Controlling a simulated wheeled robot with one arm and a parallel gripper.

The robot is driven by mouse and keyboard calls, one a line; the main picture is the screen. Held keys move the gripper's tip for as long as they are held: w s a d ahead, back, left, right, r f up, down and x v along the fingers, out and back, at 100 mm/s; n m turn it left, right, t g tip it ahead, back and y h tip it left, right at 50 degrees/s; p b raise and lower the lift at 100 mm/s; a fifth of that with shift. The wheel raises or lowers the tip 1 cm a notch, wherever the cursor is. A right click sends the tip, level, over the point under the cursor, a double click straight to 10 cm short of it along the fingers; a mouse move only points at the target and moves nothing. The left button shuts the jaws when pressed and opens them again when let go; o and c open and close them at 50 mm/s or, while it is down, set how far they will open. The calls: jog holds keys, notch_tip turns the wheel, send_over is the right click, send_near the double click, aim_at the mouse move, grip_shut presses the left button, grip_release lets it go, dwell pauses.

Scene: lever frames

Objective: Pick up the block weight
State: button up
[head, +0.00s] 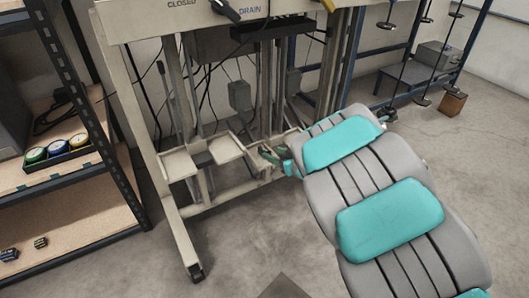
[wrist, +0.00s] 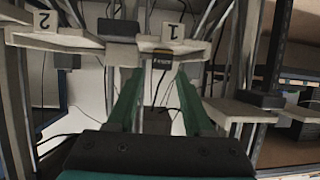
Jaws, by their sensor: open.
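My gripper (head: 270,154) reaches in low at the lever frame, beside a pale tray; it is small and partly hidden by my arm in the head view. In the wrist view its two green fingers (wrist: 163,72) are apart. A small dark block with a yellow band (wrist: 163,61) shows between the fingertips, just below the pale tray marked 1 (wrist: 195,47); it may be the block weight. I cannot tell whether the fingers touch it. A second pale tray, marked 2 (wrist: 25,39), is at the left, with grey blocks between the trays.
The lever frame (head: 115,24) has uprights, cables and a hanging grey box (head: 240,96) close around. A shelf (head: 75,215) at left holds round gauges (head: 57,147) and small dark blocks (head: 40,242). A wooden block (head: 452,102) is at far right. Floor in front is clear.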

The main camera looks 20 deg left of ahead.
aim_at(265, 148)
jog(key=shift+a+r+x, duration=0.1)
jog(key=shift+r+x, duration=0.05)
jog(key=shift+x, duration=1.35)
jog(key=shift+a+r+x, duration=0.1)
jog(key=shift+r+x, duration=0.05)
jog(key=shift+x, duration=1.3)
grip_shut()
